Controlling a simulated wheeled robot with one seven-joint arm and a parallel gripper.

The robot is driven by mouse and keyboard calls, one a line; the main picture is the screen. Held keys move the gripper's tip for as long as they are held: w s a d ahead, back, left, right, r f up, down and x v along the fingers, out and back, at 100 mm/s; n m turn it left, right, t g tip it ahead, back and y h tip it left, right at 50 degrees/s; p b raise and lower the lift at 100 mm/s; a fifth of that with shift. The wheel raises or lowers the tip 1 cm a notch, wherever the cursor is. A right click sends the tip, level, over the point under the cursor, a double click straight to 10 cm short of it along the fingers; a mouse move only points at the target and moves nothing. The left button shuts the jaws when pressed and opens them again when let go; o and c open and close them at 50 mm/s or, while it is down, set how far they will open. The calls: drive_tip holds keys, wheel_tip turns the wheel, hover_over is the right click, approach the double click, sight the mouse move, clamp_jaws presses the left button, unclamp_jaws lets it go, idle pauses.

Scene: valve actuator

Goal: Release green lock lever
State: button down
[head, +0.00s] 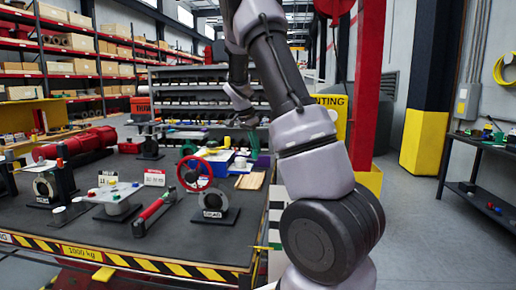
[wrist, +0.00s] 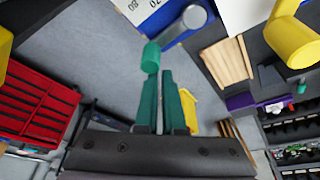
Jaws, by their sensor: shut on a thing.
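The green lock lever shows in the wrist view as a short green cylinder (wrist: 151,57) at the tip end of my fingers. My gripper (wrist: 160,76) has long dark-green fingers close together, shut on the lever near their tips. The contact itself is partly hidden by the fingers. A blue body (wrist: 172,17) with a grey round shaft lies just beyond the lever. In the head view my gripper (head: 249,120) is small and far off, over the right end of the workbench, and the lever is hard to make out there.
A wooden slatted block (wrist: 228,64) and a yellow cylinder (wrist: 292,42) are to the right in the wrist view.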

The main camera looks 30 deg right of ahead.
drive_tip(key=shift+a, duration=0.1)
wheel_tip(320, 180, up, 10)
drive_tip(key=shift+d+f, duration=0.25)
drive_tip(key=shift+d, duration=0.2)
idle(0.4)
drive_tip(key=shift+w, duration=0.1)
